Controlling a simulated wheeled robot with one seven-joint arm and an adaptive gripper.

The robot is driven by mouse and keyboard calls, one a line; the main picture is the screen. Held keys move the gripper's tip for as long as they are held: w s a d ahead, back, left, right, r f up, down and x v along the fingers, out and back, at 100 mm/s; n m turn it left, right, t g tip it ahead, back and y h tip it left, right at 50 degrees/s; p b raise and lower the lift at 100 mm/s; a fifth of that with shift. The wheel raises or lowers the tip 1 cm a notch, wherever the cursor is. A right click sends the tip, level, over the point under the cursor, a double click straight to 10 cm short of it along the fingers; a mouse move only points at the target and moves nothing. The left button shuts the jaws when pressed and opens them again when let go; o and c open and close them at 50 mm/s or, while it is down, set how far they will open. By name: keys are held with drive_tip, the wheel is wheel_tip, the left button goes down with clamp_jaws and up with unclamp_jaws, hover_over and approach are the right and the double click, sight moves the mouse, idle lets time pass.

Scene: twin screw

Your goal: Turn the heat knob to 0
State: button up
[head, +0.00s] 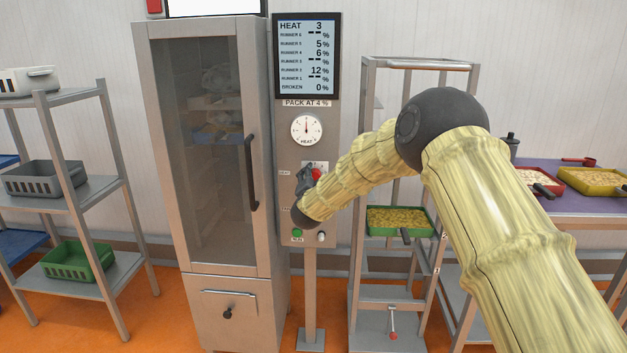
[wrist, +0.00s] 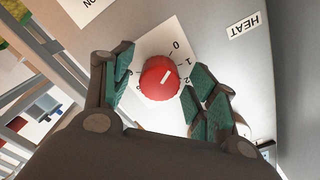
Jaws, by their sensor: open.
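The red heat knob (wrist: 160,77) sits on a white dial plate (wrist: 150,45) with numbers 0, 1 and 2 legible around it. A short white mark on the knob's face slants up and right in the wrist view; I cannot tell exactly which number it meets. My gripper (wrist: 161,66) is open, with its green-padded fingers on either side of the knob. Gaps show between the pads and the knob. In the head view, my gripper (head: 306,180) is at the panel and the knob (head: 316,174) is partly hidden. The screen (head: 307,55) reads HEAT 3.
A round heat gauge (head: 307,129) is above the knob. A green button (head: 297,233) is below. A tall glass-door cabinet (head: 210,150) with a dark handle (head: 252,172) stands close on the left. A metal rack (head: 368,130) with a filled green tray (head: 398,219) stands on the right.

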drive_tip(key=s, duration=1.2)
drive_tip(key=s+d+f+n+g+p, duration=0.1)
drive_tip(key=s+d+f+n+g, duration=0.15)
drive_tip(key=s+d+f, duration=0.6)
drive_tip(key=s+d+f+n+g+p, duration=0.1)
drive_tip(key=s+d+f+g+p, duration=0.15)
drive_tip(key=s+f, duration=0.7)
drive_tip(key=s+d+f+n+g+p, duration=0.1)
drive_tip(key=s+d+f+n+g, duration=0.25)
drive_tip(key=f, duration=1.05)
drive_tip(key=s+d+f+g+p, duration=0.15)
drive_tip(key=s+d+f, duration=0.3)
drive_tip(key=s, duration=0.65)
drive_tip(key=s+d+f+g+p, duration=0.1)
drive_tip(key=s+d+f+g, duration=0.3)
drive_tip(key=s, duration=0.7)
drive_tip(key=s+d+n+g, duration=0.1)
drive_tip(key=s+d+g, duration=0.1)
drive_tip(key=s, duration=0.8)
drive_tip(key=s+d+n+g+p, duration=0.1)
drive_tip(key=s+d+g, duration=0.1)
drive_tip(key=s+d, duration=0.3)
drive_tip(key=s+r, duration=0.1)
drive_tip(key=s, duration=0.3)
drive_tip(key=shift+s+d, duration=0.15)
drive_tip(key=shift+s, duration=0.25)
